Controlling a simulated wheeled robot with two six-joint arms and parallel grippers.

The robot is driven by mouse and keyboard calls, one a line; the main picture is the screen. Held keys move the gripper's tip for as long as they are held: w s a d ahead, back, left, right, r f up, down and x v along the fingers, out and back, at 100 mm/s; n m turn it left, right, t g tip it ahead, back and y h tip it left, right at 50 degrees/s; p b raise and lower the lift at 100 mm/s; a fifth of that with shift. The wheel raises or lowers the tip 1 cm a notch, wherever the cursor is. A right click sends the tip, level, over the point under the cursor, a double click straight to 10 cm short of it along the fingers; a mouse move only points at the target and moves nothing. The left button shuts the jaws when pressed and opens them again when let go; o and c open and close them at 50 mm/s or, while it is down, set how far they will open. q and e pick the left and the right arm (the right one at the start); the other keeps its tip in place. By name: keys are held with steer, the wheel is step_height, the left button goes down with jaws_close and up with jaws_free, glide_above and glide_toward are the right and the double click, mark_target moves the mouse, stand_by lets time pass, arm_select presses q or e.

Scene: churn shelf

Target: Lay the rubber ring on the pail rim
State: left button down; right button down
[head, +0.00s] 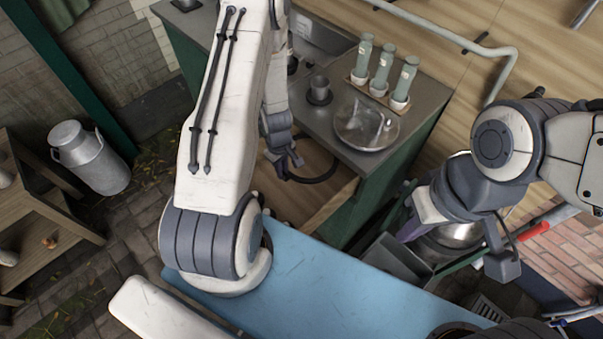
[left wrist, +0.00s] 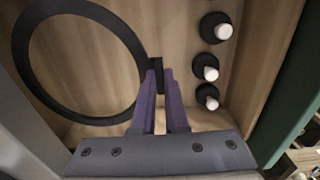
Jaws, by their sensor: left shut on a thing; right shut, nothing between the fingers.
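The black rubber ring (left wrist: 23,60) shows in the left wrist view as a large loop with a small tab at its right side. My left gripper (left wrist: 158,75) is shut on that tab between its purple fingers. In the head view the ring (head: 318,181) shows partly, in the open wooden bay of the counter cabinet beside my left gripper (head: 290,170). My right gripper (head: 408,230) is shut and empty, near a shiny metal vessel (head: 455,235) that looks like the pail. My right arm hides much of that vessel, so its rim is not clear.
In the left wrist view, several black discs with white knobs (left wrist: 206,68) sit at the right. A metal churn (head: 90,160) stands on the floor at left.

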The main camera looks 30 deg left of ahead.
arm_select(q)
steer(key=shift+r+p, duration=1.5)
steer(key=shift+r, duration=0.25)
steer(key=shift+s+a+b, duration=1.75)
steer(key=shift+s+b, duration=3.2)
step_height(320, 180, up, 7)
steer(key=p, duration=0.7)
steer(key=shift+w+d+f, duration=0.1)
